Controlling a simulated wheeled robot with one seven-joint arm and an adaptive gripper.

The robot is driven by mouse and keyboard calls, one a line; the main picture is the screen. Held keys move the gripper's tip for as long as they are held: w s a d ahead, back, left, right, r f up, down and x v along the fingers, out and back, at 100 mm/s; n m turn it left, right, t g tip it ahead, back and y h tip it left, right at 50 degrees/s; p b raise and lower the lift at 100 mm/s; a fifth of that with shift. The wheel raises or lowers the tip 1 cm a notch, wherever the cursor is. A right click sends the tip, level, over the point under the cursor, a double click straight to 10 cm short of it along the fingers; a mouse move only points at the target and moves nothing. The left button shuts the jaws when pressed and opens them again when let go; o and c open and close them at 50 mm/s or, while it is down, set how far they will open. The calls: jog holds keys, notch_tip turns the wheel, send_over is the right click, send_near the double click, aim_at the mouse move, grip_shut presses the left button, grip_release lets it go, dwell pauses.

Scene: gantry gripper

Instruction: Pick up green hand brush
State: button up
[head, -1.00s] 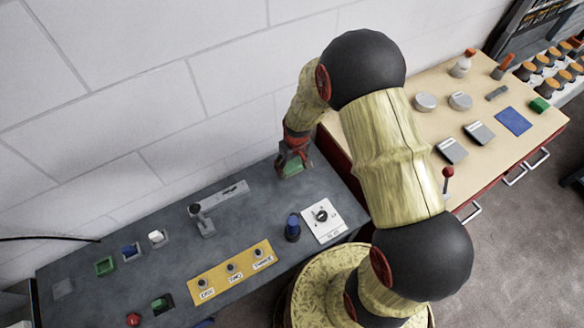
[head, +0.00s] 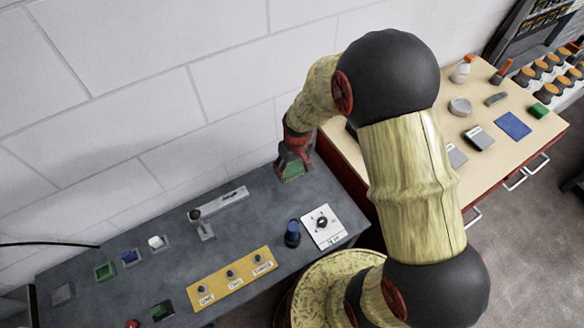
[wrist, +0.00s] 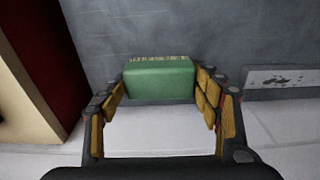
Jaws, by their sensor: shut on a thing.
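The green hand brush (wrist: 160,80) is a green block with a pale bristle strip along its far edge, between the two yellow-padded fingers of my gripper (wrist: 165,95). My gripper is shut on it. In the head view my gripper (head: 294,152) points down over the back right end of the dark bench, and the brush (head: 291,170) shows green beneath it. I cannot tell whether the brush touches the bench or hangs just above it.
The dark bench (head: 150,235) stands against a white block wall. It carries a grey gantry piece (head: 218,202), a blue knob (head: 292,233), a dial plate (head: 322,226) and a yellow button panel (head: 232,279). A wooden table (head: 480,105) with several items stands right.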

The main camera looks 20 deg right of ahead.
aim_at(292, 173)
jog(key=s+r, duration=0.2)
jog(key=r, duration=0.1)
jog(key=shift+s+a+r, duration=0.2)
jog(key=shift+a, duration=0.2)
jog(key=s+a+r, duration=0.2)
jog(key=s+r, duration=0.2)
jog(key=s, duration=0.5)
jog(key=shift+a, duration=0.3)
jog(key=shift+w, duration=0.1)
jog(key=o, duration=0.7)
jog(key=c, duration=0.5)
